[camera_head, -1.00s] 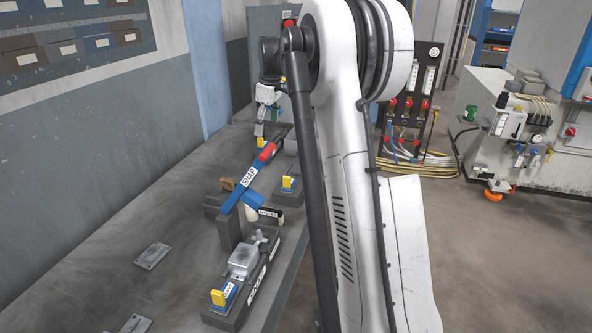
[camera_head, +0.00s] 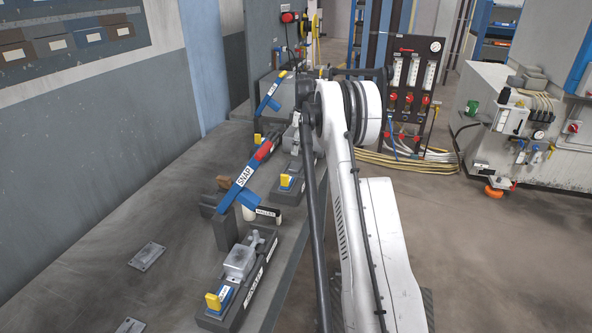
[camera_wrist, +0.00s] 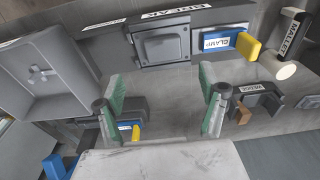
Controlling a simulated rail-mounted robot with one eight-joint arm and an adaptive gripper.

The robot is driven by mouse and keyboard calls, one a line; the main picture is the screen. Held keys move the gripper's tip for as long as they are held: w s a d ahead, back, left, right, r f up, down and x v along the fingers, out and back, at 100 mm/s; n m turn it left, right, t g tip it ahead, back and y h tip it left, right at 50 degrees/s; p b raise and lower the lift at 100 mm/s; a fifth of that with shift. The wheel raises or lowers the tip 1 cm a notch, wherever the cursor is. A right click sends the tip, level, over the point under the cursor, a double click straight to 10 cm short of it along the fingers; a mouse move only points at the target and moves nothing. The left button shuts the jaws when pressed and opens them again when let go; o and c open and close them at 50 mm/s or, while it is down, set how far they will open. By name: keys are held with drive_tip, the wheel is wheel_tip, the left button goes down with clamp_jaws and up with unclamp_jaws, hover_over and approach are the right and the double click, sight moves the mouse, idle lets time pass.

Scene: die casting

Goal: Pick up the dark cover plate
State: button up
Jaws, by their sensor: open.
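I cannot pick out a clearly dark cover plate with certainty. Two flat grey plates with corner holes lie on the bench in the head view, one at mid-left (camera_head: 147,255) and one at the bottom edge (camera_head: 130,325). In the wrist view a grey squarish part (camera_wrist: 163,47) sits in the fixture labelled BREAK, beside a blue clamp with a yellow handle (camera_wrist: 246,46). My gripper (camera_wrist: 164,104) is open, its green-padded fingers wide apart with nothing held between them. In the head view my arm hides most of the gripper.
A blue SNAP lever with a red grip (camera_head: 244,176) rises over the bench. A front fixture (camera_head: 240,265) holds a grey casting. In the wrist view are a grey open tray (camera_wrist: 45,75), a mallet (camera_wrist: 290,45) and a wedge holder (camera_wrist: 262,98). The bench's left side is mostly clear.

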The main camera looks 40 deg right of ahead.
sight(296, 166)
drive_tip(key=f, duration=0.3)
drive_tip(key=shift+w+a+f, duration=0.15)
drive_tip(key=shift+w+f, duration=0.05)
drive_tip(key=shift+f, duration=0.2)
drive_tip(key=shift+a+f, duration=0.2)
drive_tip(key=shift+f, duration=1.1)
drive_tip(key=shift+a+f, duration=0.2)
drive_tip(key=shift+f, duration=1.1)
drive_tip(key=c, duration=1.7)
drive_tip(key=shift+c, duration=0.6)
drive_tip(key=shift+r, duration=0.2)
